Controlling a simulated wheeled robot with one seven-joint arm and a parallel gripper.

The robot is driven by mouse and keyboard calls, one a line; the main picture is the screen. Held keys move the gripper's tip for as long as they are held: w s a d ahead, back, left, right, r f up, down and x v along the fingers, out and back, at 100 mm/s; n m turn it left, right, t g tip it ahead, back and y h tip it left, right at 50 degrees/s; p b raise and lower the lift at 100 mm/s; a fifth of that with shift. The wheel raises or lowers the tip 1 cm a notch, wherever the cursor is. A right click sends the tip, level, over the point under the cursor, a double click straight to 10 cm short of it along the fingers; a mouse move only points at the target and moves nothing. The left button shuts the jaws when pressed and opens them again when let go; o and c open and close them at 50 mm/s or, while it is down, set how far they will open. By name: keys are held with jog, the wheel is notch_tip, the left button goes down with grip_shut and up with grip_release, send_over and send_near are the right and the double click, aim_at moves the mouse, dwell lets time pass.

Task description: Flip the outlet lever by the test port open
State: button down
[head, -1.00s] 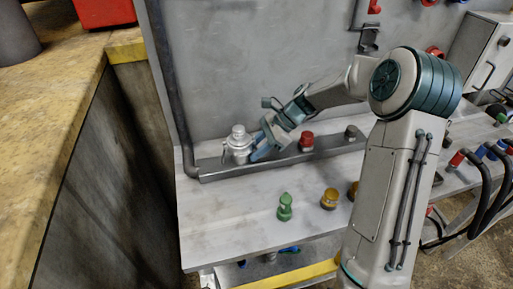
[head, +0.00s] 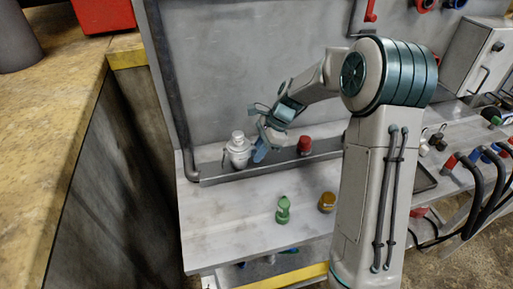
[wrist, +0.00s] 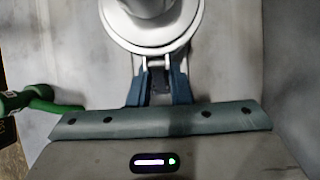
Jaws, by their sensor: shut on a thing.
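A pale grey, round-topped fitting (head: 238,152) stands at the left end of the metal rail on the bench. I take it to be the outlet by the test port, though no label can be read. In the wrist view its round body (wrist: 150,25) fills the top middle. A short lever (wrist: 158,76) comes off the fitting toward my gripper. My gripper (head: 260,154) is just right of the fitting, with its blue fingers closed around the lever's end. It also shows in the wrist view (wrist: 159,92). The fingers hide part of the lever.
A red-capped fitting (head: 305,146) stands on the rail (head: 225,175), right of my gripper. A green fitting (head: 283,210) and an amber one (head: 327,200) stand on the bench in front. A grey wall rises close behind. The bench's front left is clear.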

jog(key=h, duration=0.1)
jog(key=r+h+p, duration=0.1)
jog(key=shift+w+d+t+h, duration=0.1)
jog(key=shift+d+t+h, duration=0.05)
jog(key=shift+t+h, duration=0.2)
jog(key=shift+d+r+h+p, duration=0.1)
jog(key=shift+h+p, duration=0.1)
jog(key=shift+h, duration=0.45)
jog(key=shift+d+r+h+p, duration=0.1)
jog(key=shift+h+p, duration=0.05)
jog(key=shift+h, duration=0.45)
jog(key=h, duration=0.2)
jog(key=t+h+b, duration=0.1)
jog(key=shift+w+d+r, duration=0.1)
jog(key=shift+d+r, duration=0.1)
jog(key=shift+r, duration=0.05)
jog(key=shift+d+r+h+b, duration=0.15)
jog(key=shift+r+h+b, duration=0.15)
jog(key=shift+h+b, duration=0.5)
jog(key=shift+r+h, duration=0.1)
jog(key=shift+h, duration=0.2)
jog(key=c, duration=1.5)
grip_release()
